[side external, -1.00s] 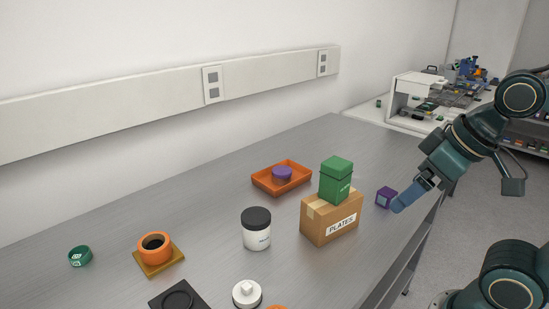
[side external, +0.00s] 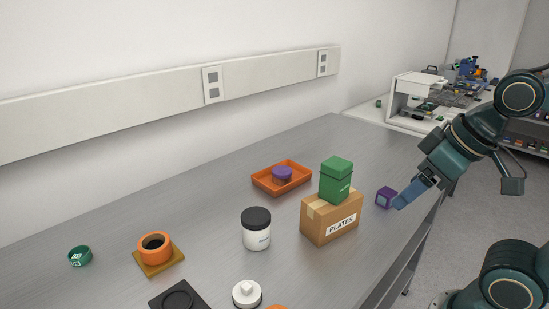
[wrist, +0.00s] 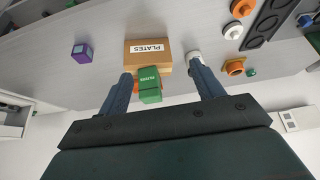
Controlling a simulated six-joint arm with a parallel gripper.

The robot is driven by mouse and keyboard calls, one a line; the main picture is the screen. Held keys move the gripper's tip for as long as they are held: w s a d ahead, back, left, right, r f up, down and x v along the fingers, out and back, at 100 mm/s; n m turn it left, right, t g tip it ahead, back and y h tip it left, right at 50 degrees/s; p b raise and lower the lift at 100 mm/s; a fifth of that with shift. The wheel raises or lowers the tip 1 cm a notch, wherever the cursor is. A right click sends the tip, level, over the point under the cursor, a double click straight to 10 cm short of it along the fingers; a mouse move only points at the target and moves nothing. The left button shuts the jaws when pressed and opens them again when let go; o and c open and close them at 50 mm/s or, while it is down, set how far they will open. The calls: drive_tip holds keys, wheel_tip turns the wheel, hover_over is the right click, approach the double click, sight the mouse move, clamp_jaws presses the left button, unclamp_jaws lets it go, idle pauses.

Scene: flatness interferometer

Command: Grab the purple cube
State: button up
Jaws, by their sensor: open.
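The purple cube (side external: 385,197) stands on the grey bench, right of the cardboard box, near the bench's right edge. A paler face shows on its side. My gripper (side external: 398,204) is beside it in the side view, its blue fingers just right of the cube; whether they touch it I cannot tell. In the wrist view the cube (wrist: 83,52) lies at the upper left, outside and apart from the spread fingers. My gripper (wrist: 162,72) is open, with nothing held between the fingers.
A cardboard box (side external: 330,222) labelled PLATES carries a green box (side external: 336,182), close left of the cube. Behind is an orange tray (side external: 266,182) with a purple round piece (side external: 282,174). A black-lidded white jar (side external: 257,232) stands further left. Bare bench lies behind the cube.

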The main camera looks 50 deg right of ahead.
drive_tip(key=n+g, duration=0.6)
drive_tip(key=n, duration=1)
hover_over(388, 191)
wheel_tip(388, 191, down, 7)
drive_tip(key=shift+s+f, duration=0.1)
drive_tip(key=shift+f, duration=0.05)
drive_tip(key=shift+f, duration=4.3)
drive_tip(key=shift+f, duration=2.6)
